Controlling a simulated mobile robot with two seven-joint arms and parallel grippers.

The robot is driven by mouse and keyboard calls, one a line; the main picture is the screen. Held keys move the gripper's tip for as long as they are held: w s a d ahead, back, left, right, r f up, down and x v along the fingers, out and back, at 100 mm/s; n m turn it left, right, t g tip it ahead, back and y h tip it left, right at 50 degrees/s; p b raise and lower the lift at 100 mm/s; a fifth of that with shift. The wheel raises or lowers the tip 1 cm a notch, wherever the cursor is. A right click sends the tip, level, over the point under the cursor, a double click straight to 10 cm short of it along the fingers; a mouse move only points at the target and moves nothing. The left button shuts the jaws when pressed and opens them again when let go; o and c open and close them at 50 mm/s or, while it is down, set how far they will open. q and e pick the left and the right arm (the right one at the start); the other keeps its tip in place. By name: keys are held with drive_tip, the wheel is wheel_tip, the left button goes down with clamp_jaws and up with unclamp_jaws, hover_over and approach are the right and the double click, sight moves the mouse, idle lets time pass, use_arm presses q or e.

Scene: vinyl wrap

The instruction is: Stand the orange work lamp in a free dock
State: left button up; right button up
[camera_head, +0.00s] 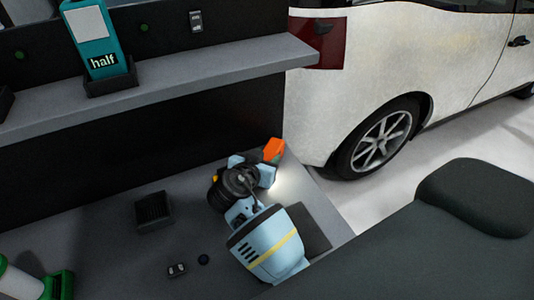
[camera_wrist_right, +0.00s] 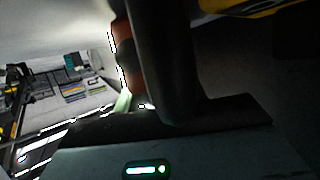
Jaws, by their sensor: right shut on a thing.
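The orange work lamp (camera_head: 273,150) shows as an orange block at the right end of the workbench, with a bright patch on the bench beside it. My right gripper (camera_head: 262,168) is shut on it; the arm hides much of the lamp. In the right wrist view a dark orange part (camera_wrist_right: 132,75) shows beside a dark finger. A small black dock (camera_head: 153,212) on the bench looks empty. My left gripper is not in view.
The grey shelf (camera_head: 190,80) overhangs the back of the bench. A green and white object (camera_head: 30,280) is at lower left. Small items (camera_head: 177,270) lie near the front. A white car (camera_head: 400,60) stands beyond.

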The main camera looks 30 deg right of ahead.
drive_tip(key=shift+w, duration=0.1)
drive_tip(key=shift+a+r, duration=0.1)
drive_tip(key=shift+a, duration=0.05)
drive_tip(key=shift+f, duration=0.2)
drive_tip(key=o, duration=1.3)
